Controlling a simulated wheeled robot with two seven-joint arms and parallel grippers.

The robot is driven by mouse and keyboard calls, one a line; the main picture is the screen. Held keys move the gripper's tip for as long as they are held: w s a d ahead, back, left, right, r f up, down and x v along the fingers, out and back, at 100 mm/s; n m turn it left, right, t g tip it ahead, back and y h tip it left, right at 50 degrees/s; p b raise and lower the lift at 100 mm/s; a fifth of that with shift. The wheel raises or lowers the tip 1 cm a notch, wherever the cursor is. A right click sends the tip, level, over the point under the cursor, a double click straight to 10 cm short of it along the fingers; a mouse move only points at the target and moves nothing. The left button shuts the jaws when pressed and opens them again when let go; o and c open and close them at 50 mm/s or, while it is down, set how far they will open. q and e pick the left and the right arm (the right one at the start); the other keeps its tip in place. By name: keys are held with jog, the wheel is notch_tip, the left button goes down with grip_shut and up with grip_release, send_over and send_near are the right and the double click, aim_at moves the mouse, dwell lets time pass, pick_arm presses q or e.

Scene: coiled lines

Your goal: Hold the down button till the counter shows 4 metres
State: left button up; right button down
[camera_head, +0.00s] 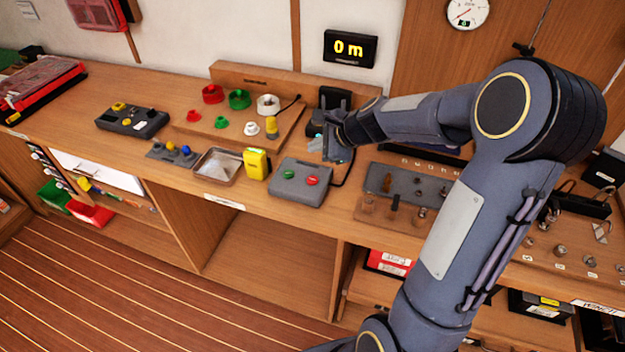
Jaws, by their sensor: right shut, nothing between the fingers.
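The counter (350,48) on the back wall reads "0 m" in yellow digits. A grey control box (299,192) lies on the bench near its front edge, with a green button (289,174) and a red button (312,181) on top. I cannot read which one is marked down. My right gripper (337,157) is shut and empty, pointing down just behind and right of the box, above the red button's far side. It looks apart from both buttons. My left gripper is not in view.
A yellow device (256,164) and a metal tray (217,166) stand left of the box. Behind is a wooden board (184,125) with red, green and white parts. A grey tray (408,184) of small fittings lies right. A dark cable runs beside the box.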

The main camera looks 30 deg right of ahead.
jog(key=b, duration=0.8)
send_near(309, 177)
jog(key=w+f, duration=0.1)
jog(key=w+a, duration=0.1)
jog(key=w, duration=0.1)
jog(key=w+f, duration=0.1)
jog(key=shift+w+a+f, duration=0.25)
jog(key=shift+a+f, duration=0.1)
dwell(0.8)
jog(key=shift+f, duration=0.4)
jog(key=shift+f+b, duration=0.45)
jog(key=shift+b, duration=0.15)
dwell(4.3)
